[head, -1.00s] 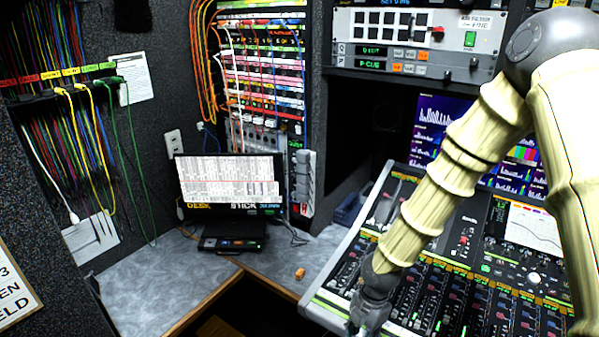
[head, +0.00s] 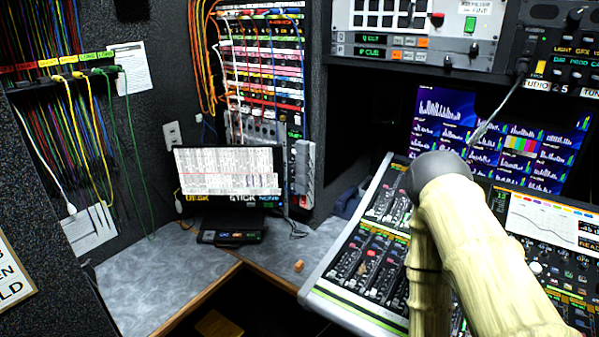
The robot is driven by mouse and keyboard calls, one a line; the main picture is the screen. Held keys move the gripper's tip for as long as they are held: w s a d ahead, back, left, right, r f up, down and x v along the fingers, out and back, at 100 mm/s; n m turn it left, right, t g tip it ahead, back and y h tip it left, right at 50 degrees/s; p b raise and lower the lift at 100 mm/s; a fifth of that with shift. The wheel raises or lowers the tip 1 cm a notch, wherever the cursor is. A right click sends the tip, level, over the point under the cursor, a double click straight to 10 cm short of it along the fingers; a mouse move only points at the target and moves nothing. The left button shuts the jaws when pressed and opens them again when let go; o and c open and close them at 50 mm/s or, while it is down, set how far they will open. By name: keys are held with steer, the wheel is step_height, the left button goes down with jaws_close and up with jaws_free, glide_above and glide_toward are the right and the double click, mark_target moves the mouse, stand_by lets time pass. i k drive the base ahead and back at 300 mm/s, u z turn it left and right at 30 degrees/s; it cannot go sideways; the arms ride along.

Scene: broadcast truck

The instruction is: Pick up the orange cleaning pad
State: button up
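The orange cleaning pad (head: 299,265) is a small block lying on the grey desk (head: 175,268), just left of the mixing console's edge. Nothing touches it. My arm reaches in from the lower right, over the mixing console, with its elbow up and its forearm pointing down. My gripper is outside the picture, below the bottom edge, so its opening cannot be seen.
The mixing console (head: 350,262) fills the right side and stands higher than the desk. A monitor (head: 229,172) and a black box (head: 232,231) stand at the back of the desk. Cables hang on the left wall. The desk around the pad is clear.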

mark_target(298, 267)
steer(key=u, duration=1.05)
steer(key=k, duration=0.65)
steer(key=z, duration=1.15)
steer(key=i, duration=0.5)
steer(key=z, duration=0.05)
